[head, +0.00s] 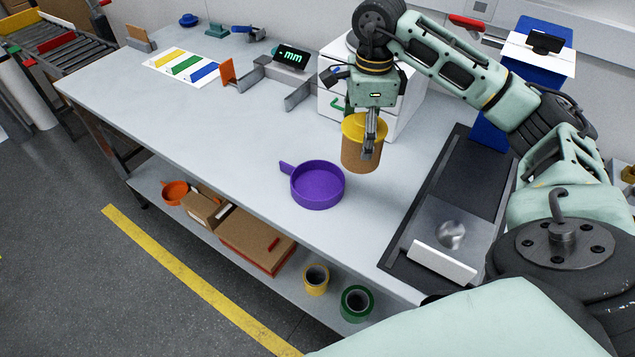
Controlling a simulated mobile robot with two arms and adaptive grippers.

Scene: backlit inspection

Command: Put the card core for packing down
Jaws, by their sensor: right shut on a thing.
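The card core (356,155) is a brown cylinder with a yellow top, upright over the right part of the grey table (230,130). My right gripper (369,144) comes down from above and is shut on it. One finger shows against the near right side of the core; the other finger is hidden. Whether the core's base touches the table or hangs just above it is hard to tell. My left gripper is out of view.
A purple pan (318,185) stands just left of the core, near the table's front edge. A white drawer unit (335,85) is behind it. A dark tray (462,190) with a metal plate lies to the right. The table's left middle is clear.

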